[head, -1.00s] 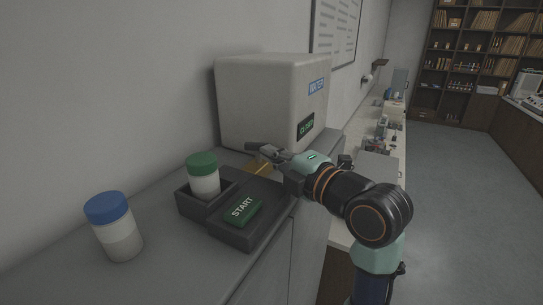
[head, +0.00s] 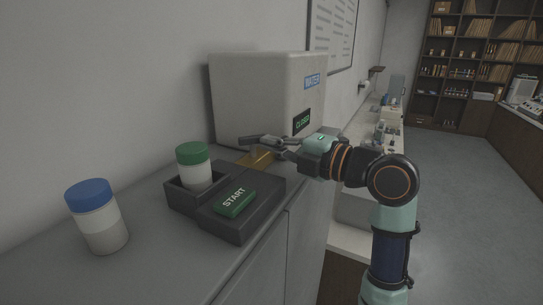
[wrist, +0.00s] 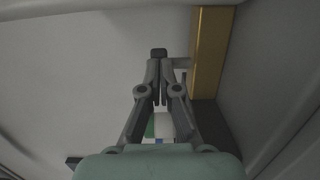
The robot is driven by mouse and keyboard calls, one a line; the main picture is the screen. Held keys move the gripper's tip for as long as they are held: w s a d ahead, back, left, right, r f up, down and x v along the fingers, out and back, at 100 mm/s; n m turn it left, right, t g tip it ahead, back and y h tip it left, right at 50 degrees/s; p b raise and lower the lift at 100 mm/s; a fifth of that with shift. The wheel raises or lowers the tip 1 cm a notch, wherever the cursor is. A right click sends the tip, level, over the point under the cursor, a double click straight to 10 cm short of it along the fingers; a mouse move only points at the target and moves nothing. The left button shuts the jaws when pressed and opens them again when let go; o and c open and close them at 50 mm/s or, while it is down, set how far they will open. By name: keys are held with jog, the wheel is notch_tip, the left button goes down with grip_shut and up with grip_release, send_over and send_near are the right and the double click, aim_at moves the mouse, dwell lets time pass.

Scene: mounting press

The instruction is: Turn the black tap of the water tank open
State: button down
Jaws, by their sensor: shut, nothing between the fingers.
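The water tank (head: 255,95) is a pale box against the wall with a blue label and a green-lit display reading CLOSED (head: 302,122). A brass fitting (head: 256,160) is low in front of it and shows as a brass bar in the wrist view (wrist: 210,50). My gripper (head: 254,141) is shut and empty, its fingers pointing left just above the brass fitting. In the wrist view, a short dark piece (wrist: 182,62), probably the black tap, sits between my fingertips (wrist: 159,70) and the brass bar. My fingers partly hide it; I cannot tell whether they touch it.
A dark press base with a green START button (head: 235,203) stands in front of the tank. A green-capped jar (head: 194,168) sits in its recess. A blue-capped jar (head: 97,216) stands at left. Bare counter lies between that jar and the base.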

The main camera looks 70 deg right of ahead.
jog(key=shift+d+f, duration=0.15)
jog(key=shift+d, duration=0.15)
jog(key=shift+d+n+y+b, duration=0.4)
jog(key=shift+n+y+b, duration=0.35)
jog(key=shift+y, duration=0.35)
jog(key=shift+w+d+b, duration=0.35)
jog(key=shift+d+b, duration=0.35)
jog(key=shift+b, duration=0.1)
jog(key=shift+w+d, duration=0.15)
jog(key=shift+d, duration=0.1)
jog(key=s+b, duration=0.1)
jog(key=s, duration=0.4)
jog(key=shift+b, duration=0.3)
jog(key=s+d, duration=0.5)
jog(key=s, duration=0.1)
jog(key=shift+s+d, duration=0.35)
jog(key=shift+s, duration=0.05)
jog(key=shift+r, duration=0.2)
